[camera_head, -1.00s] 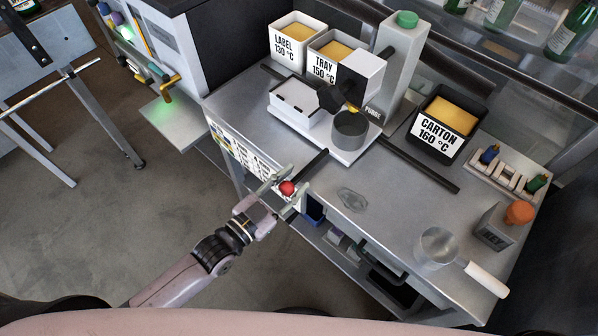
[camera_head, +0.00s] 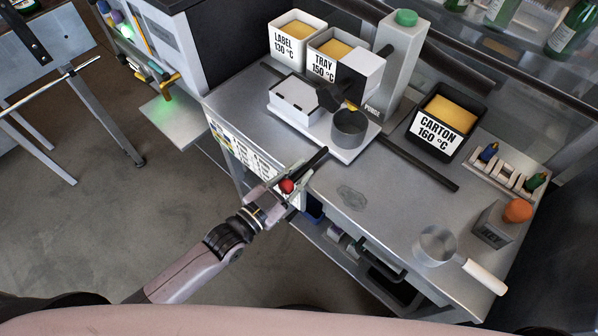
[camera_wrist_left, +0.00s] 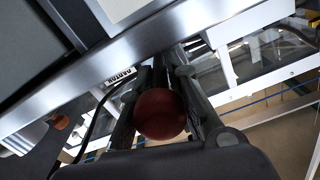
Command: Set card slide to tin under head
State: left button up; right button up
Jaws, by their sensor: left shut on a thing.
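A card (camera_head: 243,153) with printed rows runs along the bench's front edge. A red knob (camera_head: 286,186) sits near its right end. My left gripper (camera_head: 287,184) is shut on the knob; in the left wrist view the red knob (camera_wrist_left: 160,114) shows between the two fingers. A grey tin (camera_head: 349,129) stands upright on the white base, under or close to the dark dispensing head (camera_head: 333,97). Part of the card and slide is hidden by the gripper. My right gripper is out of view.
Behind the tin stand tubs marked LABEL (camera_head: 294,37) and TRAY (camera_head: 328,56). A CARTON tub (camera_head: 441,122) stands to the right. The front middle of the bench (camera_head: 390,205) is clear.

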pick_arm(q)
grip_shut()
jog(key=shift+s+d+r+p, duration=0.15)
jog(key=shift+s+d+p, duration=0.1)
jog(key=shift+d+p, duration=0.15)
jog(key=o, duration=0.7)
grip_release()
jog(key=shift+s+a+f, duration=0.2)
jog(key=shift+s+a, duration=0.05)
jog(key=shift+s, duration=0.15)
jog(key=v, duration=1.1)
jog(key=shift+a+r, duration=0.1)
